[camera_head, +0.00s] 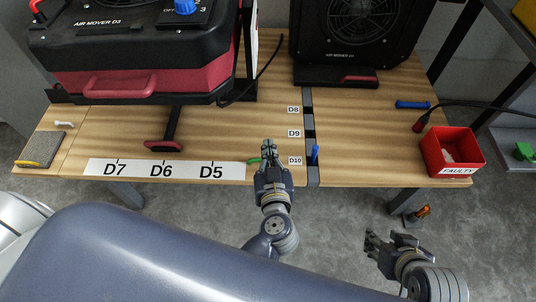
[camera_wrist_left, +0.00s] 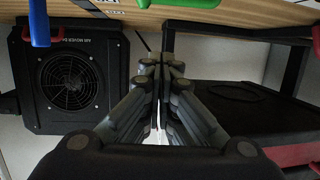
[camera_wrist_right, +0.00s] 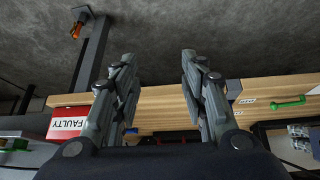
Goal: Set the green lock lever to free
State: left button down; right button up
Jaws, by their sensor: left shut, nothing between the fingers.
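The green lock lever (camera_head: 253,161) lies at the table's front edge, pointing left, between the D5 mark and the D10 label. Its right end is hidden behind my left gripper (camera_head: 268,146). My left gripper is shut and empty, right beside the lever; I cannot tell whether they touch. The lever also shows whole in the right wrist view (camera_wrist_right: 288,103). My right gripper (camera_head: 386,240) is open and empty, in front of the table and apart from it.
A blue lever (camera_head: 315,154) stands upright just right of the D10 label. The black-and-red air mover D3 (camera_head: 140,50) and another air mover (camera_head: 350,35) stand behind. A red FAULTY bin (camera_head: 440,165) is at the right. The tabletop between label and bin is mostly clear.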

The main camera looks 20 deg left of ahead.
pick_arm(q)
jog(key=b+x, duration=0.1)
jog(key=x, duration=0.3)
jog(key=shift+w+a+f, duration=0.1)
jog(key=shift+w, duration=0.1)
jog(key=shift+s+f+b, duration=0.5)
jog(key=shift+f+b, duration=0.4)
jog(key=shift+s+d+f+b, duration=0.45)
jog(key=shift+f+b, duration=0.1)
jog(key=shift+f, duration=0.2)
pick_arm(e)
jog(key=w+a+r+t+y, duration=0.1)
jog(key=w+a+r+t, duration=0.1)
jog(key=w+r+t, duration=0.3)
jog(key=w+a+r+t+y, duration=0.2)
jog(key=w+r+t, duration=0.4)
jog(key=r, duration=0.5)
jog(key=shift+w+a+n+t, duration=0.3)
jog(key=shift+w+a, duration=0.4)
jog(key=shift+a, duration=0.1)
